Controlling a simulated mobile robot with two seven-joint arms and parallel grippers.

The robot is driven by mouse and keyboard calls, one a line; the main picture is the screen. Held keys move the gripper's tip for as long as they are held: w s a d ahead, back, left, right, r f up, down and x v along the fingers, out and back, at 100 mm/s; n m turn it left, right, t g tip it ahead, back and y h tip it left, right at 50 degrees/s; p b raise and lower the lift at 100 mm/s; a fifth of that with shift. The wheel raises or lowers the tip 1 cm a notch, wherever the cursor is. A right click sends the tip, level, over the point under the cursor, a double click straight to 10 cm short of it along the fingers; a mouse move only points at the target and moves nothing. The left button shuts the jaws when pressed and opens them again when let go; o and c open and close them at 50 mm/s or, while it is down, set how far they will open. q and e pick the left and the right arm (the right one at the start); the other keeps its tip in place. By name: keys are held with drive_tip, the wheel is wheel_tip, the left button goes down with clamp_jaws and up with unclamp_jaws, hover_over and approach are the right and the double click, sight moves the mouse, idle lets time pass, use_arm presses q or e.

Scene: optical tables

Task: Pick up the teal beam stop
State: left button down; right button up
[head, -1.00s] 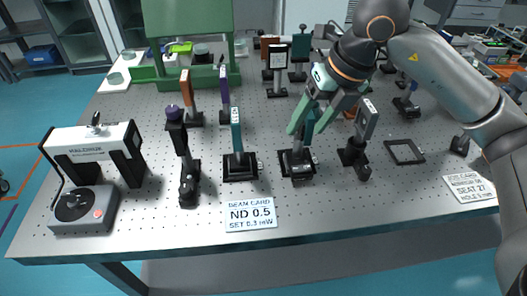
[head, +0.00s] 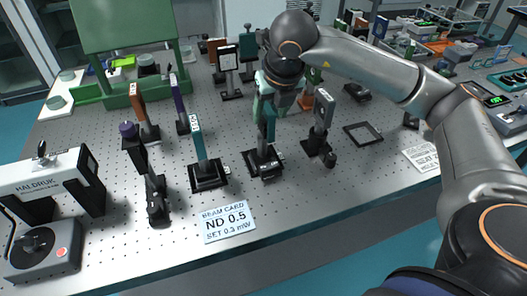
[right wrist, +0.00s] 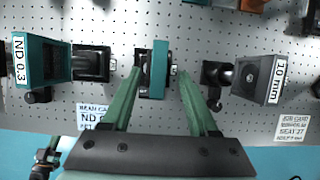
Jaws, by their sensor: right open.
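A teal upright piece (head: 267,127), which looks like the teal beam stop, stands on a black base in the middle of the perforated table. It also shows in the right wrist view (right wrist: 158,68), between the fingertips. My right gripper (head: 268,103) reaches it from behind and above in the head view. In the right wrist view, its two green fingers (right wrist: 160,76) are open, one on each side of the piece, with gaps visible. A second teal piece, labelled ND 0.3 (right wrist: 37,62), stands to the left; it shows in the head view too (head: 198,138). My left gripper is not in view.
A grey 10 mm mount (head: 323,112) stands close on the right. A purple-topped post (head: 133,145) and the HALDRUK device (head: 50,180) are at left. An ND 0.5 card (head: 228,221) lies in front. A flat black frame (head: 363,133) lies further right.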

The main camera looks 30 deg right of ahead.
hover_over(265, 143)
drive_tip(key=f, duration=0.2)
drive_tip(key=d+f, duration=0.1)
drive_tip(key=f, duration=0.1)
drive_tip(key=shift+w+f, duration=0.1)
drive_tip(key=shift+w, duration=0.1)
drive_tip(key=shift+a, duration=0.1)
drive_tip(key=shift+c, duration=0.3)
clamp_jaws()
idle(0.7)
